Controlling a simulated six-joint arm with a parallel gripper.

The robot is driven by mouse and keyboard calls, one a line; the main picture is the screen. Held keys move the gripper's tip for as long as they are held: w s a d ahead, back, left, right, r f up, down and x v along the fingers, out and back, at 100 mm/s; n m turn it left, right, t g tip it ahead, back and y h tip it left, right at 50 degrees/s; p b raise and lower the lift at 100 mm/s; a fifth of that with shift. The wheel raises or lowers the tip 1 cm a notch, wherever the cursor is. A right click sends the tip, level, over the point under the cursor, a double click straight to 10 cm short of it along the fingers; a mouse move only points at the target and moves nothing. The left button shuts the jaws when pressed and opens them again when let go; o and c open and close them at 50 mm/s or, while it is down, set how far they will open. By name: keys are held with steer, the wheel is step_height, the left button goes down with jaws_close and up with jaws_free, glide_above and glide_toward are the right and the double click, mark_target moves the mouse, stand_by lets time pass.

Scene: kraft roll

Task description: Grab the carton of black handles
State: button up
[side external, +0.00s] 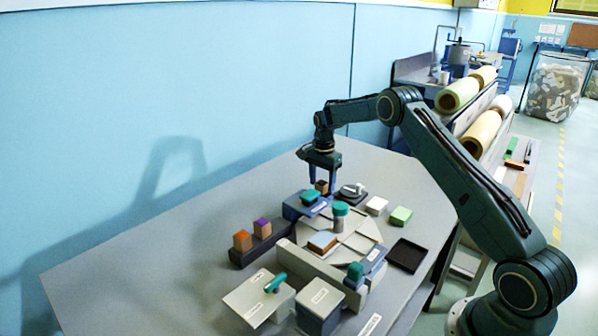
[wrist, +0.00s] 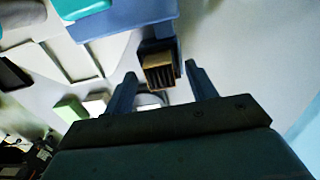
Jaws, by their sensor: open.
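The carton of black handles (wrist: 158,74) is a small brown box with dark upright strips, beside a blue block in the wrist view. In the side view the carton (side external: 321,187) shows small and brown below my gripper (side external: 322,181). My gripper is open, fingers pointing down above the far part of the table. In the wrist view its two fingertips (wrist: 160,71) appear on either side of the carton, with gaps to both. I cannot tell how far above it they are.
A blue block with a teal top (side external: 309,197) stands just in front of the carton. A dark round stand (side external: 352,193) is to the right, with white (side external: 377,205) and green (side external: 401,215) blocks beyond. A round pale platform (side external: 340,238) fills the middle.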

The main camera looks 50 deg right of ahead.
mark_target(321, 183)
steer(key=c, duration=1.1)
steer(key=shift+o, duration=0.2)
steer(key=shift+r, duration=0.1)
step_height(321, 183, up, 20)
steer(key=shift+a, duration=0.1)
stand_by(0.5)
